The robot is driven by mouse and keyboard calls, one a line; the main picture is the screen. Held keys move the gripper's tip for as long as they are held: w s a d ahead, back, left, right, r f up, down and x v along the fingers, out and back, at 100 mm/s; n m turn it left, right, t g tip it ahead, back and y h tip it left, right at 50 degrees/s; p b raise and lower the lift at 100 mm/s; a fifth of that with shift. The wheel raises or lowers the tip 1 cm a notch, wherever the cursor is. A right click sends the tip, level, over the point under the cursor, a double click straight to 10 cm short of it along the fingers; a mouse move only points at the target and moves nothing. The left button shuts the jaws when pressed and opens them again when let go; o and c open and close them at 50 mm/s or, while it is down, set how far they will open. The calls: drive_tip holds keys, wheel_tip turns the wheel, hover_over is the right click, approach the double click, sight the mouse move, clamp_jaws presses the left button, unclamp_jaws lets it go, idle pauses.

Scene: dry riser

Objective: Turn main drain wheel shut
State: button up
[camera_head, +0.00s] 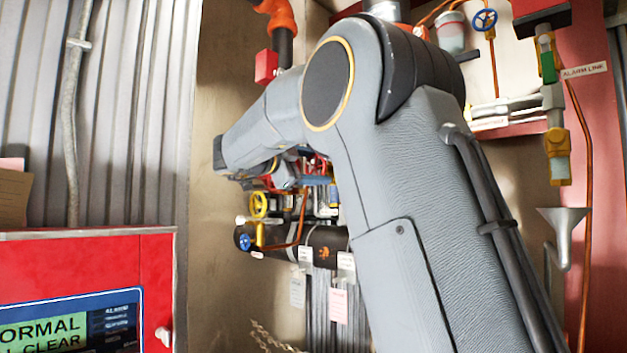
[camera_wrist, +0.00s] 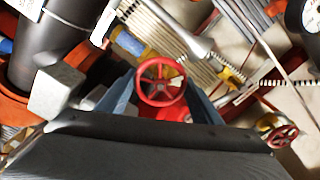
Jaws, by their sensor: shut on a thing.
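A red spoked handwheel (camera_wrist: 161,84) sits in the middle of the wrist view. My gripper (camera_wrist: 163,76) is shut on this wheel, with one blue-grey finger on each side of its rim. I cannot read a label that names it as the main drain wheel. In the head view my arm crosses the middle and hides most of the gripper and the wheel; only small red parts (camera_head: 319,166) show past it.
A yellow wheel (camera_head: 259,204) and a blue wheel (camera_head: 245,242) sit by a dark horizontal pipe (camera_head: 325,240). Another red wheel (camera_wrist: 282,136) is at lower right in the wrist view. A red panel box (camera_head: 120,265) stands at left. Pipes crowd the gripper.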

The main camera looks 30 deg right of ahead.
drive_tip(key=m+b, duration=0.7)
drive_tip(key=b, duration=0.1)
drive_tip(key=shift+f, duration=0.4)
drive_tip(key=m+b, duration=0.6)
drive_tip(key=shift+w+f+m+b, duration=0.1)
drive_tip(key=shift+m+b, duration=0.2)
drive_tip(key=shift+m, duration=0.1)
drive_tip(key=m+b, duration=0.5)
drive_tip(key=m, duration=0.1)
drive_tip(key=m+b, duration=0.2)
drive_tip(key=m, duration=0.1)
drive_tip(key=shift+w+m+b, duration=0.1)
drive_tip(key=shift+m+b, duration=0.2)
drive_tip(key=shift+m, duration=0.1)
drive_tip(key=shift+a+m+b, duration=0.1)
drive_tip(key=shift+m+b, duration=0.65)
drive_tip(key=shift+m, duration=0.65)
drive_tip(key=o, duration=1.1)
drive_tip(key=shift+r, duration=0.2)
drive_tip(key=shift+c, duration=0.2)
